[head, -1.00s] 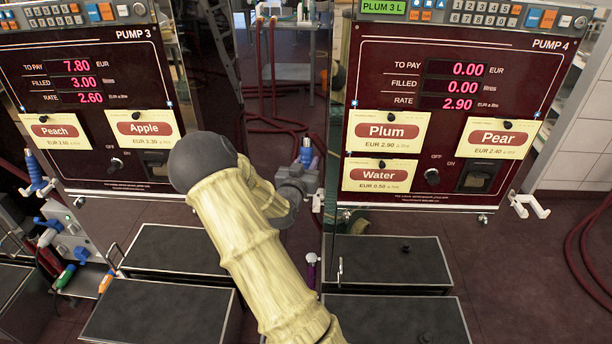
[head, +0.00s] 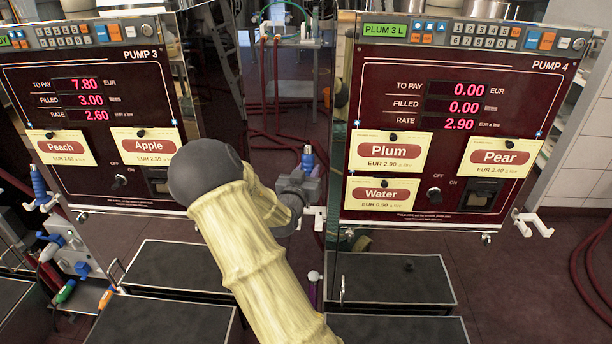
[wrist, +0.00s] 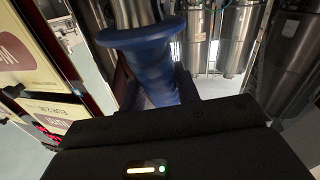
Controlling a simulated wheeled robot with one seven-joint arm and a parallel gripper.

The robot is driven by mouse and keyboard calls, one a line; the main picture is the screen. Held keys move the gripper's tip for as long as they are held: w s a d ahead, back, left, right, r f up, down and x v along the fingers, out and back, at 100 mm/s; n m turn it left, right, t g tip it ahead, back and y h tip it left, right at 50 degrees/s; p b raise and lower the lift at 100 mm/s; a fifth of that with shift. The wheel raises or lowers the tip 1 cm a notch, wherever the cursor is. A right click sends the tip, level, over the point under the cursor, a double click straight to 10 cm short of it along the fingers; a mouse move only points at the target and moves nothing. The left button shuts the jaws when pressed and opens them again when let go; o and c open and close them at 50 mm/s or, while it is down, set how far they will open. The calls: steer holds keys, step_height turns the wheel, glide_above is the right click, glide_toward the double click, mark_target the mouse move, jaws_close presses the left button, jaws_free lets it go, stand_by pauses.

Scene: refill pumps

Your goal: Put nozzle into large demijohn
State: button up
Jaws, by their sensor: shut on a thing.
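My gripper (head: 306,182) is at the gap between pump 3 and pump 4. It is shut on a blue nozzle (head: 307,159), whose top sticks up above the jaws. In the wrist view the nozzle (wrist: 155,70) fills the top middle, with a wide blue collar and a grey metal part above it. My arm hides part of pump 3's right side. I cannot make out a large demijohn in either view.
Pump 3 (head: 75,139) and pump 4 (head: 437,216) stand left and right, with dark-topped platforms (head: 400,278) below. A white holder (head: 533,222) juts from pump 4's right side. Red hoses (head: 590,250) lie at right.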

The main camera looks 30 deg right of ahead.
steer(key=shift+w+a+r+n+t+y+p, duration=0.15)
steer(key=shift+a+r+p, duration=0.2)
steer(key=shift+a, duration=0.25)
steer(key=shift+w+a+r+n+t+y+p, duration=0.1)
steer(key=shift+a+r+n+t+y+p, duration=0.1)
steer(key=shift+a+p, duration=0.35)
steer(key=s+a+f+n+t+y+b, duration=0.1)
steer(key=a+f+n+t+y, duration=0.1)
steer(key=a+f, duration=0.7)
steer(key=s+a+f+n+t+y+b, duration=0.1)
steer(key=a+f+y, duration=0.5)
steer(key=a, duration=1)
step_height(320, 180, down, 3)
steer(key=s+n+t, duration=0.1)
steer(key=n+t, duration=0.1)
steer(key=n, duration=0.1)
steer(key=shift+s+a+b, duration=0.2)
steer(key=shift+s+b, duration=0.05)
steer(key=shift+b, duration=0.05)
steer(key=shift+w+d+r, duration=0.1)
